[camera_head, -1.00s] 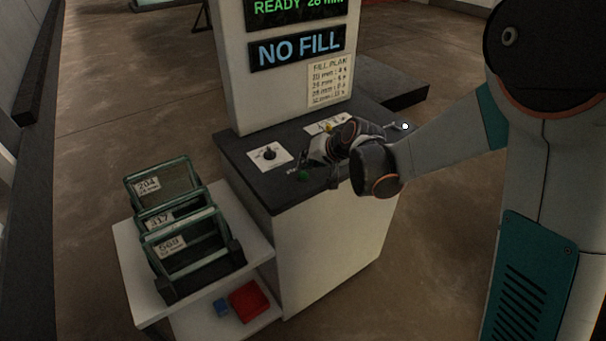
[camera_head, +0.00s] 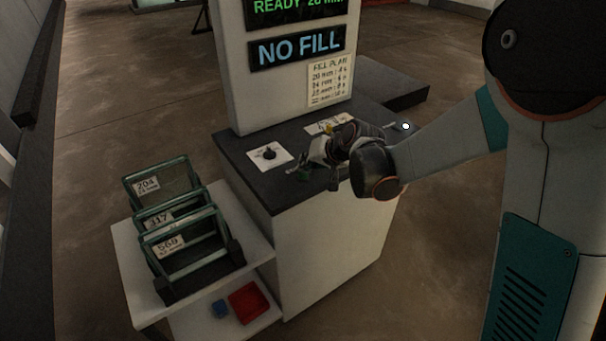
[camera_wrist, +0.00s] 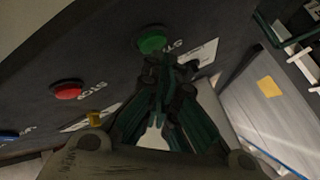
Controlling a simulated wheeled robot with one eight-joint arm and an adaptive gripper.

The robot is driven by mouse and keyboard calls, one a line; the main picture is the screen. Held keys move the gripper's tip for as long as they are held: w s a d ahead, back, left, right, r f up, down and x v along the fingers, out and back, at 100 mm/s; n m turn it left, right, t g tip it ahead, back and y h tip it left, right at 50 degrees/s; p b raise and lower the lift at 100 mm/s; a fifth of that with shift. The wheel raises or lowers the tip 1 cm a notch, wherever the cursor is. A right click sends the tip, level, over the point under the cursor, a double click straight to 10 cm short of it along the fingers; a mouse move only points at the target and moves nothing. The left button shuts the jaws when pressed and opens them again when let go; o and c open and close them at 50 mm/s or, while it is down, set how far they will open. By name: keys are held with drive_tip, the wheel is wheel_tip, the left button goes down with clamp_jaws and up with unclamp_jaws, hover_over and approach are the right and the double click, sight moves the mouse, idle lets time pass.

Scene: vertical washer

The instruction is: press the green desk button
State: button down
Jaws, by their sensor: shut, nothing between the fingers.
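The green desk button (camera_wrist: 152,40) is a round cap on the dark desktop, near the top middle of the wrist view. My gripper (camera_wrist: 168,66) is shut and empty, with its fingertips close to the near edge of the button. I cannot tell whether they touch it. In the head view my gripper (camera_head: 309,168) is low over the front part of the desktop (camera_head: 272,192), and it mostly hides the green button.
A red button (camera_wrist: 67,90) and a blue button (camera_wrist: 8,135) lie along the same panel. The screen column (camera_head: 240,90) stands behind. A rack with labelled frames (camera_head: 187,262) is on the lower left shelf.

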drive_tip(key=shift+f+b, duration=0.45)
drive_tip(key=shift+f, duration=0.1)
idle(0.4)
drive_tip(key=shift+r, duration=0.1)
drive_tip(key=shift+r+p, duration=0.6)
drive_tip(key=shift+r, duration=0.3)
drive_tip(key=shift+r+p, duration=1.7)
drive_tip(key=shift+r, duration=0.75)
